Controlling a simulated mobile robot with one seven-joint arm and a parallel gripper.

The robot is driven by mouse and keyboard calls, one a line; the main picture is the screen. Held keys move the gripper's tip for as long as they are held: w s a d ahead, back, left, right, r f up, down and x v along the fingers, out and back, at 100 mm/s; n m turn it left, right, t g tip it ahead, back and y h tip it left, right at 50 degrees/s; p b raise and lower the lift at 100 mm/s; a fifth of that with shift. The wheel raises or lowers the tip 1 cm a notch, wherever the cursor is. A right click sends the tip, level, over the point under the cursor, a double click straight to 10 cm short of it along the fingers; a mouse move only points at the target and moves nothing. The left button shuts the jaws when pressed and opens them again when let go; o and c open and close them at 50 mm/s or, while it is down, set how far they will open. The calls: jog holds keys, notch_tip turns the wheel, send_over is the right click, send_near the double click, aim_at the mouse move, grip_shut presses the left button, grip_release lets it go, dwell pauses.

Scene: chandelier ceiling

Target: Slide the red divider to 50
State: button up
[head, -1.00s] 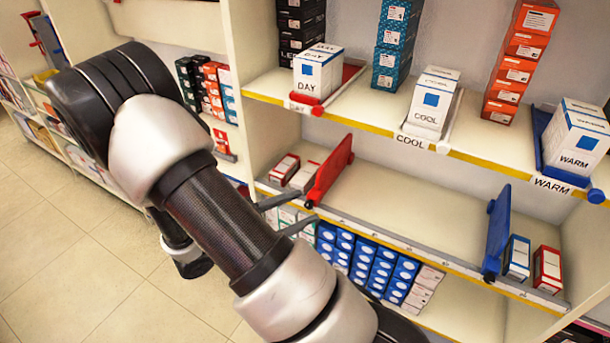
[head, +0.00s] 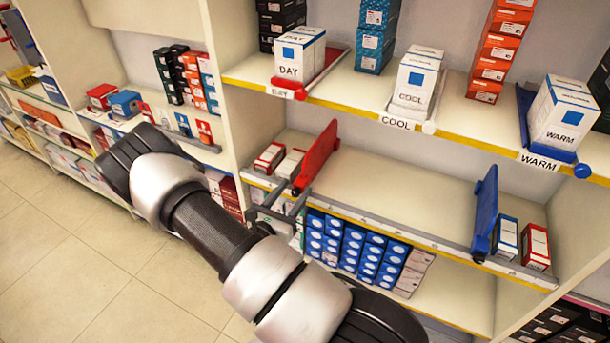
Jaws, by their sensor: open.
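The red divider (head: 318,157) stands upright on the middle shelf, near its left end, with a dark knob at its lower front. The shelf's front rail (head: 375,230) carries marks too small to read, so I cannot tell where 50 lies. My gripper (head: 291,203) is open and empty, in front of the shelf edge, just below and left of the red divider's front end. Its two grey fingers point right, and they look apart from the divider. My arm hides part of the lower shelf.
A blue divider (head: 485,213) stands toward the right end of the same shelf. Small boxes sit left of the red divider (head: 270,157) and right of the blue one (head: 535,246). The shelf between the dividers is clear.

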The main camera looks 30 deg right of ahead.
aim_at(303, 178)
jog(key=x, duration=0.7)
jog(key=shift+w+d, duration=0.1)
jog(key=shift+d, duration=0.15)
grip_shut()
